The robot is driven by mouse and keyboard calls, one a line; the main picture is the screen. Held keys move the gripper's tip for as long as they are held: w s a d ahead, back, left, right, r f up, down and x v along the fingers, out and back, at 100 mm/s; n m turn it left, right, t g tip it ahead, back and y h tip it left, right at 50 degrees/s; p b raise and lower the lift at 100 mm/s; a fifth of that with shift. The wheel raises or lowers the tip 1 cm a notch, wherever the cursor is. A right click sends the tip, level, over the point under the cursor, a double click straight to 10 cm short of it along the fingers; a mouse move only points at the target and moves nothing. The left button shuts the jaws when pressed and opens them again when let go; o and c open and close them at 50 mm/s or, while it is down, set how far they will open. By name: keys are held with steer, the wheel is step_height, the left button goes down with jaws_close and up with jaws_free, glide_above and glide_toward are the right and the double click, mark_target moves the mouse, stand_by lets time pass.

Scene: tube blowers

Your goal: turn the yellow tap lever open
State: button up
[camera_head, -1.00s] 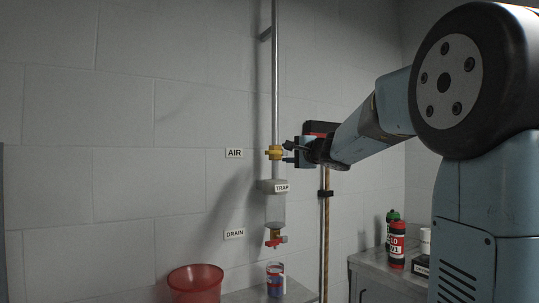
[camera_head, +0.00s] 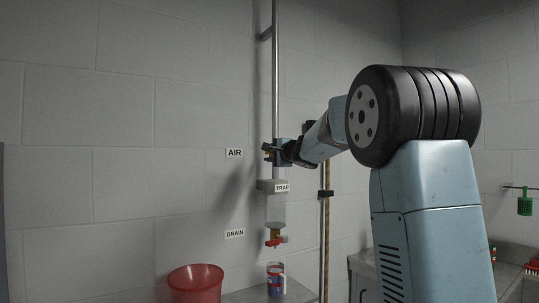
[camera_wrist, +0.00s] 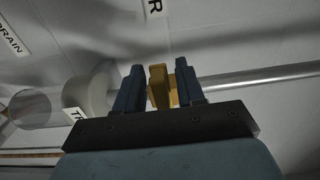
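The yellow tap (camera_wrist: 159,88) is on the vertical pipe (camera_head: 275,80), beside the AIR label (camera_head: 234,153). In the head view my gripper (camera_head: 272,150) is at the tap and hides most of it. In the wrist view the two dark blue fingers of my gripper (camera_wrist: 160,88) stand apart, one on each side of the yellow lever. Narrow gaps show between the lever and the fingers, so the gripper looks open around it. I cannot tell whether either finger touches the tap.
The TRAP block (camera_head: 266,186) is below the tap, with a red drain tap (camera_head: 275,241) further down. A red bucket (camera_head: 195,284) and a blue and red cup (camera_head: 276,279) stand below. A brown pole (camera_head: 326,220) rises to the right.

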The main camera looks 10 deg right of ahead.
steer(key=shift+f, duration=0.1)
jaws_close()
stand_by(0.4)
